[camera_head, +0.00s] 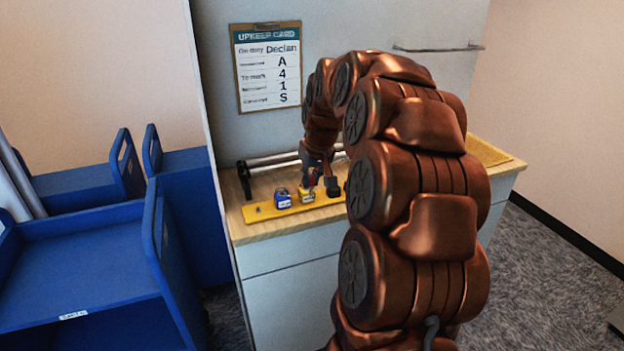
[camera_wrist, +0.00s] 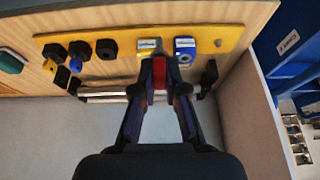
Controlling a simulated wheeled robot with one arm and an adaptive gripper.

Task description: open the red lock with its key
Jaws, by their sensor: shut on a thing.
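My gripper (camera_wrist: 161,88) is shut on a small red piece, which looks like the red key (camera_wrist: 160,70). In the head view my gripper (camera_head: 314,181) points down beside the yellow lock, with a bit of red at its tips. The yellow lock (camera_wrist: 149,46) and the blue lock (camera_wrist: 185,48) stand side by side on a yellow strip, close to the red piece. I cannot tell whether the red piece touches either one. I cannot make out a red lock in either view; the gripper may hide it.
The yellow strip (camera_head: 262,214) lies on a wooden counter (camera_head: 243,234). Several black holders (camera_wrist: 106,48) stand on it, with yellow and blue pieces near them. Metal rollers (camera_head: 268,164) lie behind the strip. Blue carts (camera_head: 95,320) stand at the left.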

